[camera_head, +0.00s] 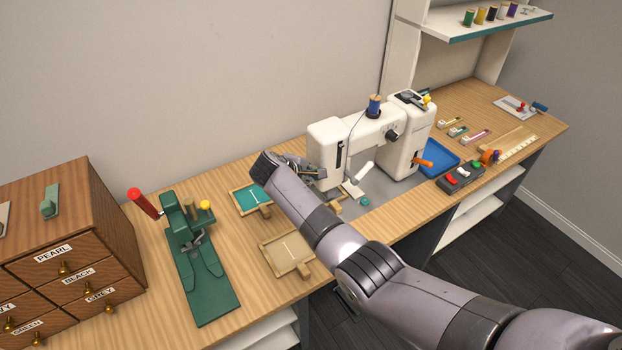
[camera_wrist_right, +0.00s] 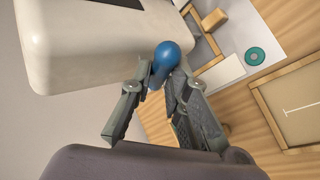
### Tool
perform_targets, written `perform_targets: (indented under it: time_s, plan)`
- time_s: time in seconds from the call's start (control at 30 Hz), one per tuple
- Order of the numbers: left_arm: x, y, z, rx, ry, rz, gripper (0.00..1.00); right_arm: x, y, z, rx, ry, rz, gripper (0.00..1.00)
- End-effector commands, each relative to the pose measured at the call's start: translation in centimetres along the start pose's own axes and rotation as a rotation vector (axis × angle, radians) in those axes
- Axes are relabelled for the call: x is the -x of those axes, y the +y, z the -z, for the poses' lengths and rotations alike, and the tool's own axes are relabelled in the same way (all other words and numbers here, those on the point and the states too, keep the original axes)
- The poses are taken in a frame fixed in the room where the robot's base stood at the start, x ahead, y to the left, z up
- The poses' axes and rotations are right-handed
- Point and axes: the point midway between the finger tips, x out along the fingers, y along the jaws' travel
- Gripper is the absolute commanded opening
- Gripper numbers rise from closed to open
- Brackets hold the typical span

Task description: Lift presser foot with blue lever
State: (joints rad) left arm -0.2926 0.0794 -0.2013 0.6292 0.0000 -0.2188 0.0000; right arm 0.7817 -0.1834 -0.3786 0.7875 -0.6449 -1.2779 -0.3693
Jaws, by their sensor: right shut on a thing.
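The white sewing machine (camera_head: 378,150) stands on the bench in the head view; its end also fills the top left of the right wrist view (camera_wrist_right: 90,50). The blue lever (camera_wrist_right: 167,60) has a rounded knob and sticks out by the machine's head end. My right gripper (camera_head: 312,171) is beside that end of the machine. In the right wrist view its fingertips (camera_wrist_right: 152,84) are closed on the blue lever's lower part. The lever is hidden in the head view. I cannot make out the presser foot clearly. My left gripper is not in view.
A teal-lined tray (camera_head: 237,203) and a tan tray (camera_head: 267,247) lie near my right arm. A green press with a red handle (camera_head: 205,275) and a drawer cabinet (camera_head: 115,215) stand left. A blue tray (camera_head: 443,168) and control box (camera_head: 447,184) are right of the machine.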

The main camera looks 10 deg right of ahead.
Motion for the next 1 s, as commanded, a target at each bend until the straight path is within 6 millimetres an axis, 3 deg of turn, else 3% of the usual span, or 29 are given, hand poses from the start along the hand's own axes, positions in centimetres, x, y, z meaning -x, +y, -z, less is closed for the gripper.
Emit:
perform_targets:
  time_s: [0.13, 0.5, 0.87, 0.9, 1.0]
  plan:
    - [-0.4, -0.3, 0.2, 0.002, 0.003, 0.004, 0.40, 0.1, 0.3, 0.3, 0.044, -0.037, 0.035, 0.00]
    - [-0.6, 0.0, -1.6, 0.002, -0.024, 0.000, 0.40, 0.2, 0.6, 0.3, 0.091, -0.078, 0.073, 0.00]
    - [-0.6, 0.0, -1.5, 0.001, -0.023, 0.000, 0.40, 0.2, 0.6, 0.3, 0.092, -0.079, 0.072, 0.00]
    - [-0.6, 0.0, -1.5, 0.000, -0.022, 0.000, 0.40, 0.2, 0.6, 0.3, 0.092, -0.079, 0.072, 0.19]
    - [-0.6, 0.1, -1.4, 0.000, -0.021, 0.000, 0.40, 0.2, 0.6, 0.3, 0.092, -0.079, 0.072, 0.25]
